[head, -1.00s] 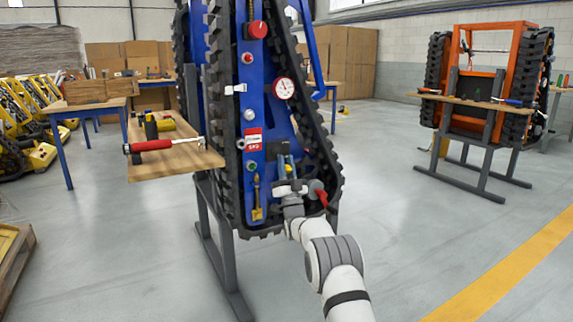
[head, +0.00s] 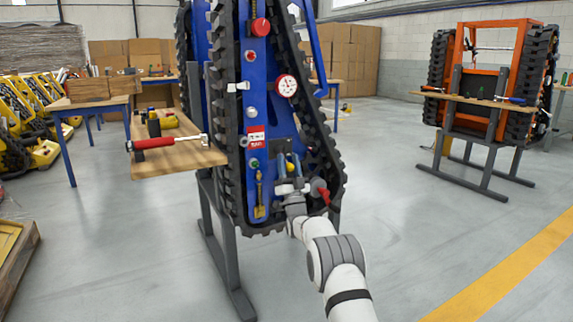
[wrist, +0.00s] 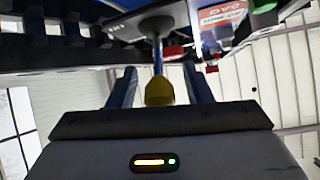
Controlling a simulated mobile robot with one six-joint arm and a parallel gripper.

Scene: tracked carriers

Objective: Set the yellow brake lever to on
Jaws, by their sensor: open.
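The yellow brake lever shows as a yellow knob (head: 290,166) low on the front of the blue tracked carrier (head: 262,110). In the wrist view the yellow knob (wrist: 159,91) sits on a thin blue rod that runs to a dark plate. My gripper (head: 288,158) is open, with its two blue fingers pointing at the carrier. In the wrist view the fingers of my gripper (wrist: 159,72) stand on either side of the knob, with a gap on both sides.
A red-and-white label (head: 255,139), a green button (head: 254,163), a brass-coloured fitting (head: 259,205) and a red handle (head: 322,192) are close by. Black tracks (head: 325,150) flank the panel. A wooden shelf (head: 180,160) with a red-handled hammer juts out left.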

